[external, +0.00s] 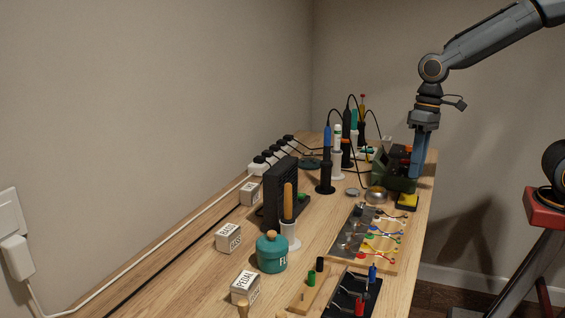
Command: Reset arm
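My arm reaches in from the upper right in the external view. My gripper (418,165) points down at the far right end of the workbench, beside or in front of a dark green bin (393,182). Its fingers look close together from this side, but I cannot tell whether they are open or shut, or whether anything is between them. A yellow-topped black block (407,201), perhaps a sponge holder, sits on the bench below and nearer the camera.
The wooden workbench (335,207) is crowded. Several soldering irons stand upright, one blue (327,138). A black panel (281,193), a teal pot (272,253), labelled boxes (229,238), a power strip (256,168) and a wiring board (345,259) also stand there. Space above the bench is free.

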